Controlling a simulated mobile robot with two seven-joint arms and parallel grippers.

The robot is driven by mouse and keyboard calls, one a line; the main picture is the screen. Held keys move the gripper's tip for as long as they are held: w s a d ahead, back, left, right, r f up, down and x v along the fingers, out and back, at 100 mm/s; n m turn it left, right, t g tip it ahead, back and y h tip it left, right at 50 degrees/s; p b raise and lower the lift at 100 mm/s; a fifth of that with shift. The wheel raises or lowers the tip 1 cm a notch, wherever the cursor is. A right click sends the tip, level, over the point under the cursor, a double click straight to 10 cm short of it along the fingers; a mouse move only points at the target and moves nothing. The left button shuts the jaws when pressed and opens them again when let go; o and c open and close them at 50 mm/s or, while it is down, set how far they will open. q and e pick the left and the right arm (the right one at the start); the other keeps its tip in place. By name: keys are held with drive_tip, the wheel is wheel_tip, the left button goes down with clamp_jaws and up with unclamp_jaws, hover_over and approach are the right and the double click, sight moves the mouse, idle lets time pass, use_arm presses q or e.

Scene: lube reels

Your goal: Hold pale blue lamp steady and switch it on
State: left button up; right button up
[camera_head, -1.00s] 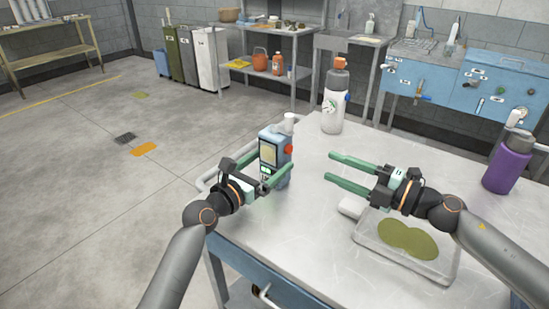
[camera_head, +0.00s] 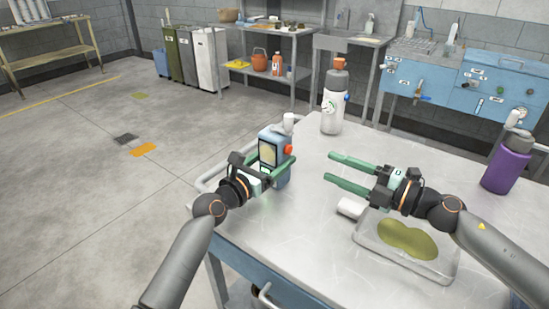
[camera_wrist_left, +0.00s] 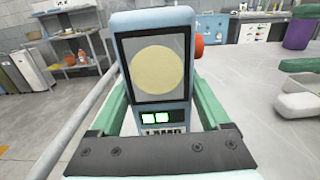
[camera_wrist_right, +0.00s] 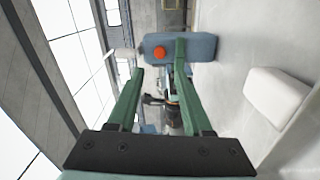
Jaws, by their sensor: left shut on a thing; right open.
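The pale blue lamp (camera_head: 281,170) stands upright near the table's left edge. Its front has a round pale disc in a dark frame, best seen in the left wrist view (camera_wrist_left: 156,70), with small green lights below. A red-orange knob sits on its side, and the right wrist view (camera_wrist_right: 159,53) shows it facing my right gripper. My left gripper (camera_head: 281,168) is shut on the lamp, one green finger on each side. My right gripper (camera_head: 328,167) is open and empty, pointing at the lamp from the right, with a gap between them.
A white bottle with an orange cap (camera_head: 332,105) stands behind, and a purple bottle (camera_head: 505,167) stands at the right. The table middle is clear.

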use_arm(q)
clamp_jaws()
use_arm(e)
clamp_jaws()
idle(0.4)
idle(1.2)
